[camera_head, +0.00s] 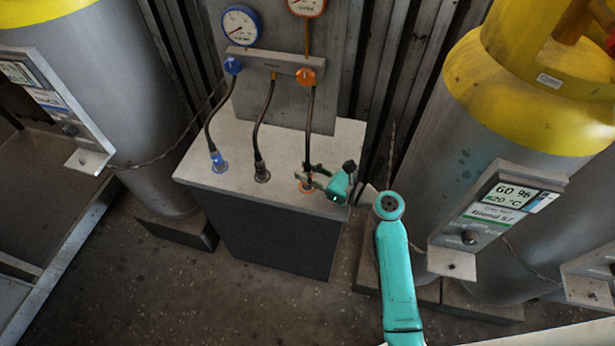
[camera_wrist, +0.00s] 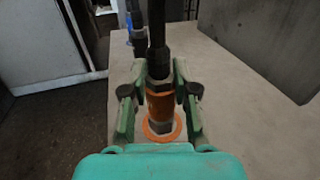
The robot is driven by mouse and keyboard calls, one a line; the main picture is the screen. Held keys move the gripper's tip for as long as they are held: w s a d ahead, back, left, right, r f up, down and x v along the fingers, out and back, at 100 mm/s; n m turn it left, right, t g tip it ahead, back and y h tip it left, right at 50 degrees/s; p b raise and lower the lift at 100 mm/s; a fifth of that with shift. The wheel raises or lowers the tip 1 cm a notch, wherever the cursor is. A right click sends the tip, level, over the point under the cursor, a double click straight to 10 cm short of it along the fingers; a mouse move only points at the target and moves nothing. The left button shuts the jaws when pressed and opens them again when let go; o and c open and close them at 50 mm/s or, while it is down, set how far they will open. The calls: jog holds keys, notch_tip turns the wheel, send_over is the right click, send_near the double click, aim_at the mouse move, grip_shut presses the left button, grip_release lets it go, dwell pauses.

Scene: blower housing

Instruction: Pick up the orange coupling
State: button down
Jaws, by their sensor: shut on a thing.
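The orange coupling (camera_wrist: 160,104) stands upright in the wrist view, at the end of a black hose, above an orange ring (camera_wrist: 163,127) on the grey box top. My gripper (camera_wrist: 158,92) has a finger on each side of the coupling and is shut on it. The orange ring (camera_head: 306,187) shows just below the fingers there. I cannot tell whether the coupling is clear of its seat.
A blue coupling (camera_head: 217,158) and a black coupling (camera_head: 262,171) stand on the same box (camera_head: 235,188). Their hoses rise to a manifold (camera_head: 275,62) with a blue gauge (camera_head: 241,25) and an orange gauge (camera_head: 306,5). Yellow-topped cylinders (camera_head: 520,110) stand on both sides.

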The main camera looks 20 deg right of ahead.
jog(key=shift+r, duration=0.1)
notch_tip(320, 180, up, 10)
jog(key=shift+f, duration=0.1)
dwell(0.4)
